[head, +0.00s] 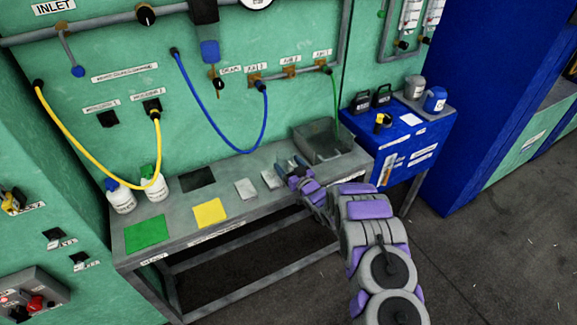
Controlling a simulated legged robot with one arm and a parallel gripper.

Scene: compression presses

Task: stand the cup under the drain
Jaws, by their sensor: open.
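The drain (218,86) is a small dark outlet with a valve under the blue bowl (210,52) on the green wall, left of a "DRAIN" label. The bench surface below it holds a dark square (198,179) and pale flat pieces. My gripper (291,163) is open over the right part of the bench, just left of a grey see-through bin (322,138). I cannot make out a cup for certain; the gripper may hide one. Nothing can be seen held between the fingers.
The bench (180,209) bears a green pad (145,234), a yellow pad (210,212) and two white bottles (121,198) at left. A yellow hose (62,133) and a blue hose (212,130) hang in front of the wall. A blue cabinet (425,133) carries containers at right.

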